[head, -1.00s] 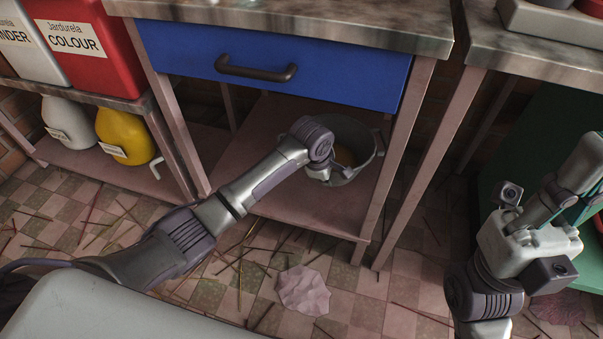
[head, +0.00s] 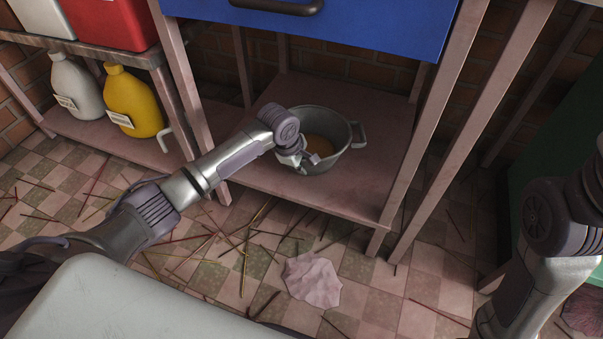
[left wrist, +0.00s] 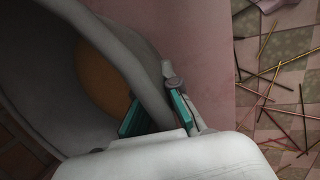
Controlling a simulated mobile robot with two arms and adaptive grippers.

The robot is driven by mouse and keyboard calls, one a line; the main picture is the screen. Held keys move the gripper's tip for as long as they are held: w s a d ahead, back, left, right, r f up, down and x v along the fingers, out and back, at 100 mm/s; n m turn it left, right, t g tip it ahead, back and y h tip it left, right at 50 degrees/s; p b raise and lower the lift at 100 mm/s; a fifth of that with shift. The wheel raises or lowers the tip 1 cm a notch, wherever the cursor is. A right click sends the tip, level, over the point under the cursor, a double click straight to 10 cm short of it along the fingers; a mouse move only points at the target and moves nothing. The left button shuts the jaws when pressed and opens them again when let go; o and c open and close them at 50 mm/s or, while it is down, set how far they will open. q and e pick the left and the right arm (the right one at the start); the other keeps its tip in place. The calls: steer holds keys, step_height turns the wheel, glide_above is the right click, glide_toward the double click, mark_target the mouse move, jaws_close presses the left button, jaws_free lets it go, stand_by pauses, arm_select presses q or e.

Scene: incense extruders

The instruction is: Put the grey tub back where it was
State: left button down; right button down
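The grey tub (head: 341,161) is a round pot with side handles and an orange-brown content (head: 328,150). It stands upright on the pinkish lower shelf (head: 375,185) under the blue drawer. My left gripper (head: 308,160) is at its near rim. In the left wrist view my left gripper (left wrist: 158,115) has its teal-padded fingers on either side of the tub's wall (left wrist: 115,42), close against it and apparently shut on it. The fingertips are partly hidden. My right gripper is out of view; only my right arm shows at the right.
The blue drawer (head: 370,28) is above the tub, with table legs (head: 425,120) close by. A yellow jug (head: 133,103) and a white jug (head: 76,85) stand on the left shelf. Sticks and a crumpled pink piece (head: 312,280) lie on the tiled floor.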

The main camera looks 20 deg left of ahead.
arm_select(q)
steer(key=shift+f, duration=0.25)
steer(key=c, duration=1.7)
jaws_free()
steer(key=shift+f, duration=0.1)
steer(key=shift+c, duration=0.2)
steer(key=o, duration=0.4)
